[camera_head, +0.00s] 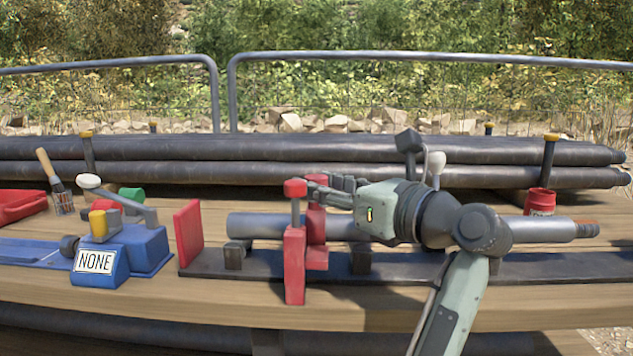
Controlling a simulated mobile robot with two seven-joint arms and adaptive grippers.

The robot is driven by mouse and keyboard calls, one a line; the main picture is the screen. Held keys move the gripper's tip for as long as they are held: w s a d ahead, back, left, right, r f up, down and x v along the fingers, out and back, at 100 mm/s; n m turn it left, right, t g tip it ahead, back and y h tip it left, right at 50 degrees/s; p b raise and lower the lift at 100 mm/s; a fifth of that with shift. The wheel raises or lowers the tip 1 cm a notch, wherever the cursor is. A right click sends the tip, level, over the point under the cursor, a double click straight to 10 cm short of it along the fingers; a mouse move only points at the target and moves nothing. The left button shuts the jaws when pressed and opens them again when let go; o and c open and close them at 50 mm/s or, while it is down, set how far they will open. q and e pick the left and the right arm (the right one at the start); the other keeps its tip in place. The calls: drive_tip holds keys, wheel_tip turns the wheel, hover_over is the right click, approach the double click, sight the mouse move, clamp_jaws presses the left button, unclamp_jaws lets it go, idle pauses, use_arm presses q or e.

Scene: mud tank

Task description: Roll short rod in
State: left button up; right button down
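A grey metal rod (262,226) lies level across supports on a dark rail (211,265). Its narrower right end (572,230) has a brownish tip. A red clamp (295,262) stands around or against the rod left of its middle, with a red-topped post. My arm hides part of the rod.
A blue device (140,250) with a lever and a "NONE" sign stands left, beside a red plate (188,232). A brush (58,190), a red tray (20,204) and a red can (541,202) are on the wooden table (200,305). Long dark pipes (200,160) lie behind.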

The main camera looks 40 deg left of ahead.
use_arm(q)
drive_tip(key=shift+w+a, duration=0.15)
drive_tip(key=shift+a, duration=0.45)
clamp_jaws()
